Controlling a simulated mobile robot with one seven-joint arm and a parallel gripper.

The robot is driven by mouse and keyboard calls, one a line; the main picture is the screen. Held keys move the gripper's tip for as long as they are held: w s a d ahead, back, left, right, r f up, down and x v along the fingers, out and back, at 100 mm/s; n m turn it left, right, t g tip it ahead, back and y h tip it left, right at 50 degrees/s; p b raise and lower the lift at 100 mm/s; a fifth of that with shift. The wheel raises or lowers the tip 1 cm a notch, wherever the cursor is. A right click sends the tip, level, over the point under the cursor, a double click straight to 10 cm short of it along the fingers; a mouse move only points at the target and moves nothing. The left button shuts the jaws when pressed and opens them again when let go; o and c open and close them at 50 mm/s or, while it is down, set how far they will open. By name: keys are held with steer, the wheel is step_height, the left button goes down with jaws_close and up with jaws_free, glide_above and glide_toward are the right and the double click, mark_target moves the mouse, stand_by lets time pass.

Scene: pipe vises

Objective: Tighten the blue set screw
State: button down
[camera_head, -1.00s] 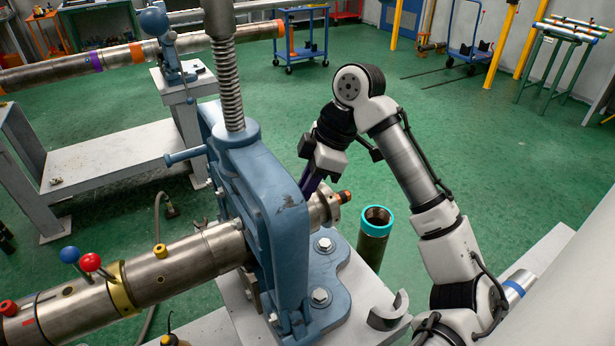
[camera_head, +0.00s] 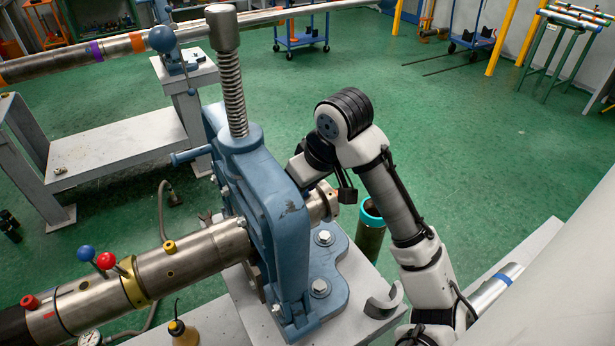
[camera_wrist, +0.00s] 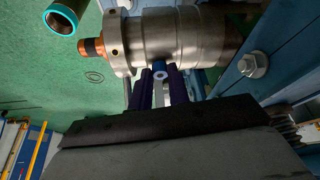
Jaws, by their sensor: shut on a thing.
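The blue set screw (camera_wrist: 159,66) shows in the wrist view as a small blue piece on the underside of the steel pipe fitting (camera_wrist: 180,38). My gripper (camera_wrist: 160,77) has purple fingers, one on each side of the screw, and is shut on it. In the head view the fitting (camera_head: 322,203) sticks out on the right of the blue vise (camera_head: 285,225).
A long steel pipe (camera_head: 195,258) runs through the vise, with red and blue knobs on its left. A teal-rimmed tube (camera_head: 370,235) stands right of the vise.

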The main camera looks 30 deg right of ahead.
steer(key=m+p, duration=0.1)
steer(key=m+h+p, duration=0.1)
steer(key=m, duration=0.1)
steer(key=shift+a+r, duration=0.1)
steer(key=shift+r, duration=0.15)
steer(key=shift+a+f+m+h+p, duration=0.1)
steer(key=shift+m+h+p, duration=0.45)
steer(key=shift+m, duration=0.75)
steer(key=c, duration=1.3)
jaws_free()
steer(key=shift+f, duration=0.1)
steer(key=v, duration=1.3)
steer(key=shift+a+r, duration=0.1)
steer(key=shift+r, duration=0.35)
